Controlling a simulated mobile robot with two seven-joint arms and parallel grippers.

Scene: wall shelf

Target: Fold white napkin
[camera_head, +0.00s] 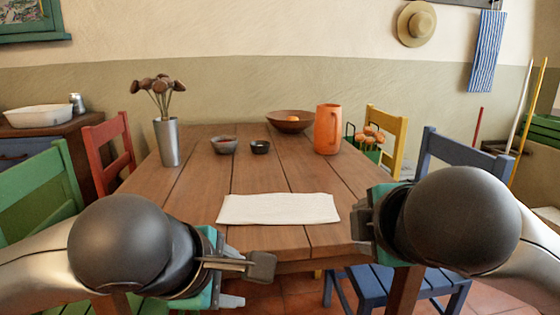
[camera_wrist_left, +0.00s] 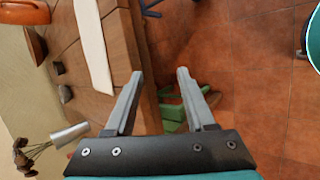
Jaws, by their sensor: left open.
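The white napkin (camera_head: 278,208) lies flat on the wooden table near its front edge, as a wide strip in the head view. It also shows as a long white strip in the left wrist view (camera_wrist_left: 94,45). My left gripper (camera_head: 247,282) is in front of the table edge, below and left of the napkin, apart from it. In the left wrist view its two fingers (camera_wrist_left: 159,74) are spread with nothing between them. My right gripper (camera_head: 362,219) is just right of the napkin, near the table's front right corner; its fingers are mostly hidden.
On the table (camera_head: 190,198) stand a metal vase (camera_head: 168,142), two small bowls (camera_head: 224,146) (camera_head: 260,147), a wooden bowl (camera_head: 289,124) and an orange pitcher (camera_head: 328,130), all behind the napkin. Chairs stand around the table, including a blue one (camera_head: 435,165) at right. The tabletop around the napkin is clear.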

